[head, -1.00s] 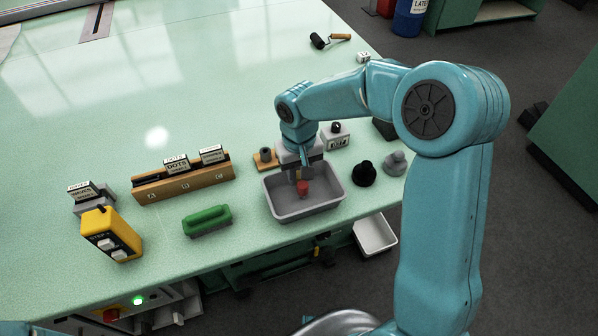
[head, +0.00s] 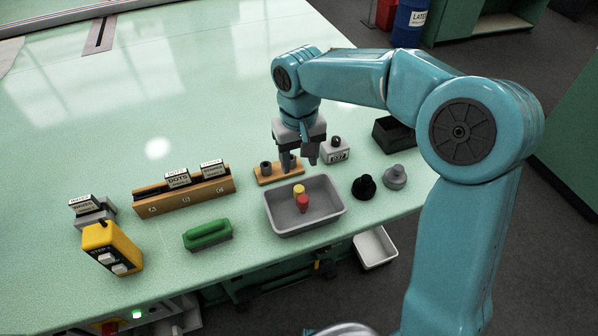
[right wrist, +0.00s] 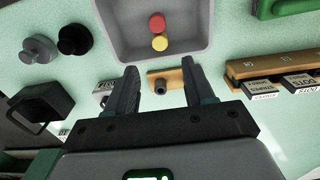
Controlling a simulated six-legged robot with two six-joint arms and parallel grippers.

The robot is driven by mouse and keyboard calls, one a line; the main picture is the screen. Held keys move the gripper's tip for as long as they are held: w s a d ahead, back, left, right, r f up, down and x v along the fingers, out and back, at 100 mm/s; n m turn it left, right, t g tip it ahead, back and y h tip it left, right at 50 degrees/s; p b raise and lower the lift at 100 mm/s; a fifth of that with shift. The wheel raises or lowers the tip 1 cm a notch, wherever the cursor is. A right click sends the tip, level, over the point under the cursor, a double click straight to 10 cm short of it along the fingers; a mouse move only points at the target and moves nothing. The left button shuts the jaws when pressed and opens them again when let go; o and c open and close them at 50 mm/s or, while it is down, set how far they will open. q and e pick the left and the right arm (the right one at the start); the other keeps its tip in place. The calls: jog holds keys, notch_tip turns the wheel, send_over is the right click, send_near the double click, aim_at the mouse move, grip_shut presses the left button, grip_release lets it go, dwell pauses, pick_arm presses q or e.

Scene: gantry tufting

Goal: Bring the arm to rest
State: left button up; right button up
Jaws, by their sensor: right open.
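My right gripper (head: 299,162) hangs over the table just behind the grey tray (head: 336,217), open, with nothing between its fingers. In the right wrist view its two fingers (right wrist: 160,88) stand apart, with the small wooden block and its dark peg (right wrist: 161,85) showing beyond the gap. A red piece (head: 303,203) and a yellow piece (head: 298,190) lie touching in the tray; they also show in the right wrist view, red (right wrist: 157,23) and yellow (right wrist: 160,42). My left gripper is not in view.
A wooden rack (head: 186,195) with labelled cards, a green-handled brush (head: 208,234) and a yellow control box (head: 112,248) stand to the left. A black knob (head: 364,188), a grey knob (head: 395,177) and a dark bin (head: 392,135) stand to the right. The table behind is largely clear.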

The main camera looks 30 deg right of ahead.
jog(key=shift+r, duration=0.95)
